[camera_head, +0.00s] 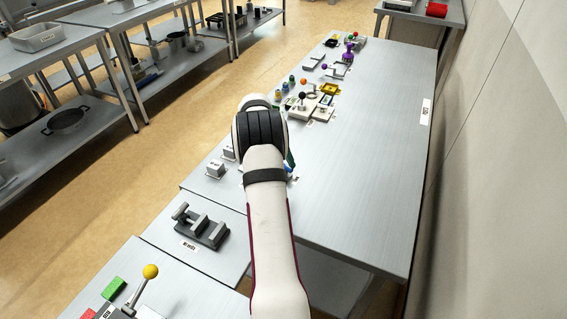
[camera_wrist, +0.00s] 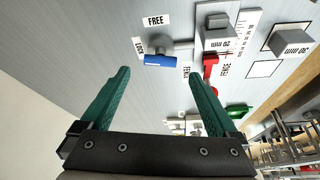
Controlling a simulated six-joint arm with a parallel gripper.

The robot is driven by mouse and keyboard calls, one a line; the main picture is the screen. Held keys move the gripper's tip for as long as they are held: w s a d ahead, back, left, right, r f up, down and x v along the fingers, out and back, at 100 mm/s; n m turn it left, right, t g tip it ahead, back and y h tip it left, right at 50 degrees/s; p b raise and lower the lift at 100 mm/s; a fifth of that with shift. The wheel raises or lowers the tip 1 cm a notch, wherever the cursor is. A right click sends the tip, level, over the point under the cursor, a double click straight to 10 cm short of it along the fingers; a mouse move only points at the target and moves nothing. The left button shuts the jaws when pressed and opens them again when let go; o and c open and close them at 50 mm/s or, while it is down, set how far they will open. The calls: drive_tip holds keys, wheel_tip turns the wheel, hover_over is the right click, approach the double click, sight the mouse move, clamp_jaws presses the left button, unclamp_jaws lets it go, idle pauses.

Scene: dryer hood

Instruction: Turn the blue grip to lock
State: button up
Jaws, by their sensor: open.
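The blue grip (camera_wrist: 160,60) shows in the wrist view as a short blue bar on a grey knob. A FREE label (camera_wrist: 156,20) lies above it in the picture and a LOCK label (camera_wrist: 139,48) to its left. The bar lies nearly level in the picture, its left end near the LOCK label. My gripper (camera_wrist: 160,74) is open, with its two teal fingers apart. In the picture the grip sits between and just beyond the fingertips, and I see no contact. In the head view my arm hides most of the gripper and the grip.
Close right of the grip stand a grey block gauge (camera_wrist: 219,35) and a red part (camera_wrist: 210,66). A green part (camera_wrist: 238,111) lies lower right. In the head view a grey clamp (camera_head: 203,227) stands nearer, and the right side of the table (camera_head: 370,165) is clear.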

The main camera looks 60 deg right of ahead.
drive_tip(key=x, duration=0.5)
drive_tip(key=c, duration=1.4)
drive_tip(key=shift+o, duration=0.2)
drive_tip(key=n+t, duration=0.1)
drive_tip(key=n, duration=0.2)
drive_tip(key=shift+s, duration=0.1)
drive_tip(key=o, duration=1.4)
drive_tip(key=shift+c, duration=0.2)
